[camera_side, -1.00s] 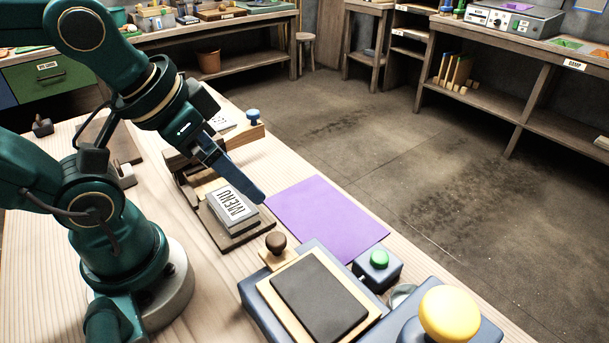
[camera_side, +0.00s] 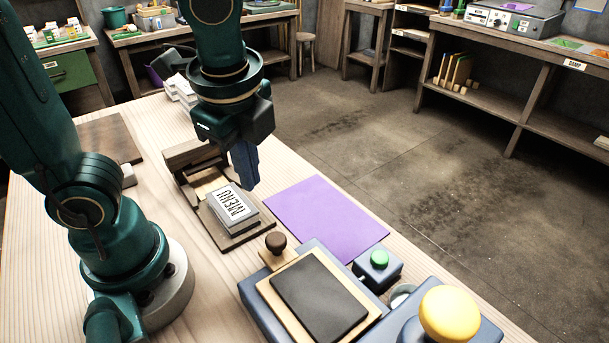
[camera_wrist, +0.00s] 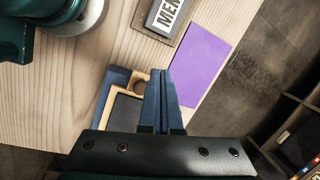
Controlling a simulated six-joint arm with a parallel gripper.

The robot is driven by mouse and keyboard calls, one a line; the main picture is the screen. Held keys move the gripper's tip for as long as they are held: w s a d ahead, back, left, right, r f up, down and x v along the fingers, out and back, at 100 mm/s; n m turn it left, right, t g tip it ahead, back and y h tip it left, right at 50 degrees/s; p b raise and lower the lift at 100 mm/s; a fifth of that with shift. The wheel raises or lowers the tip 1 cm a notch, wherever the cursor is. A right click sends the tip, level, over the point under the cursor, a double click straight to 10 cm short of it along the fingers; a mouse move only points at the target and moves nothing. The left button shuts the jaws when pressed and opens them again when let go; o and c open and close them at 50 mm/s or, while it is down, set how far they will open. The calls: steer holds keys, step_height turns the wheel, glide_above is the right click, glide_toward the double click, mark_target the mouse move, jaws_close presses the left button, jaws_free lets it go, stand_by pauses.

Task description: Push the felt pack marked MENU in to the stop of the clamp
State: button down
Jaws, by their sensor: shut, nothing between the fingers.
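The felt pack marked MENU (camera_side: 234,207) is a grey block with a white label, lying on a dark wooden tray (camera_side: 234,239). The pack also shows at the top of the wrist view (camera_wrist: 167,14), partly cut off by the frame. The wooden clamp (camera_side: 192,155) stands at the far end of that tray, partly behind my gripper. Its stop cannot be made out. My gripper (camera_side: 246,187) is shut and empty, pointing down, above and just beyond the pack's far right side. It seems apart from the pack.
A purple sheet (camera_side: 320,212) lies right of the tray. In front stand a blue-grey press with a dark pad (camera_side: 320,298), a brown knob (camera_side: 275,242), a green button (camera_side: 379,259) and a yellow knob (camera_side: 449,313). White blocks (camera_side: 180,92) lie at the back.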

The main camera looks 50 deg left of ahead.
mark_target(248, 232)
steer(key=d+f+m, duration=0.1)
steer(key=f+m, duration=0.1)
steer(key=d+f+m+g+y, duration=0.1)
steer(key=d+m, duration=0.1)
steer(key=shift+w+d+f+y, duration=0.15)
steer(key=shift+f+y, duration=0.15)
steer(key=shift+f, duration=0.05)
steer(key=shift+g, duration=0.3)
steer(key=x, duration=0.9)
steer(key=shift+f, duration=0.15)
steer(key=a, duration=0.3)
steer(key=shift+w+f, duration=0.1)
steer(key=shift+f, duration=0.15)
steer(key=shift+a, duration=0.6)
steer(key=shift+a, duration=0.15)
steer(key=a, duration=1.3)
